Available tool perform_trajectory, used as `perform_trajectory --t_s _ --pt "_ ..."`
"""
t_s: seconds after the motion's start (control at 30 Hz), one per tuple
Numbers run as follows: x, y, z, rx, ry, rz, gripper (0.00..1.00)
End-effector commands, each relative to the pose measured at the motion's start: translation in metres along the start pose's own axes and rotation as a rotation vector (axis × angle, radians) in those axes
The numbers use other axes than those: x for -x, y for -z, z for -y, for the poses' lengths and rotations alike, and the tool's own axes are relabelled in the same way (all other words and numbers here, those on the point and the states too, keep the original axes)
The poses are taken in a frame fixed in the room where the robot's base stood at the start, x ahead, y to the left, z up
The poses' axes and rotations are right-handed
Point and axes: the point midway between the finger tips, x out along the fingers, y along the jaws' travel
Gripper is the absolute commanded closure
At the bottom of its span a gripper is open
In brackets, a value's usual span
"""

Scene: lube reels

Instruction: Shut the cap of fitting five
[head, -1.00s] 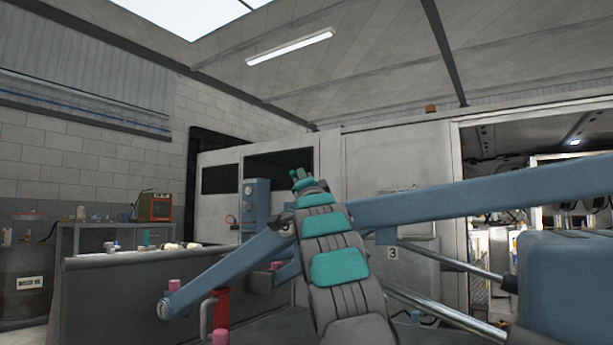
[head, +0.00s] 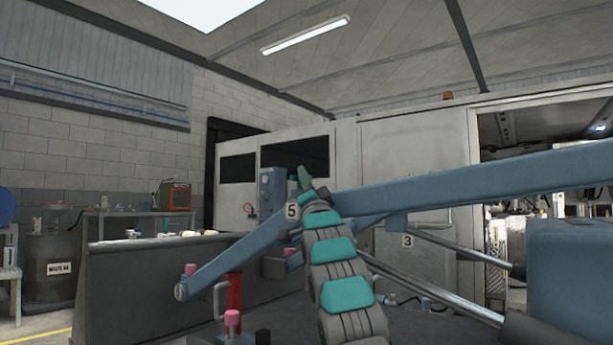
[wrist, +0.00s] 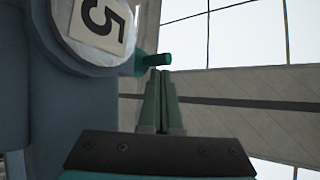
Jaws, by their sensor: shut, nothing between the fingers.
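The white label 5 (head: 291,211) sits on the pivot of the blue loader arm in the head view. In the wrist view, the label 5 (wrist: 98,18) is on a pale round face at the top left. A dark teal stub (wrist: 154,62) sticks out to the right from the edge of that face. I cannot tell whether it is the fitting or its cap. My gripper (wrist: 161,72) is shut and empty, its green fingertips just below the stub, touching or nearly so.
The long blue arm (head: 450,188) runs right from the pivot, with silver cylinder rods (head: 445,290) below it. A pink-capped post (head: 232,318) and a red cylinder (head: 234,291) stand at lower left. Open air surrounds the gripper above.

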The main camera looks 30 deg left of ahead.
Motion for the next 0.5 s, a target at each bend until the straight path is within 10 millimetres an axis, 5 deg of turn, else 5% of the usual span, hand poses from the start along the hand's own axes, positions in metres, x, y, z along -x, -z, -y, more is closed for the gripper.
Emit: perform_trajectory --t_s 0.5 --pt "0.0046 -0.0056 -0.0031 -0.001 -0.002 0.003 1.00"
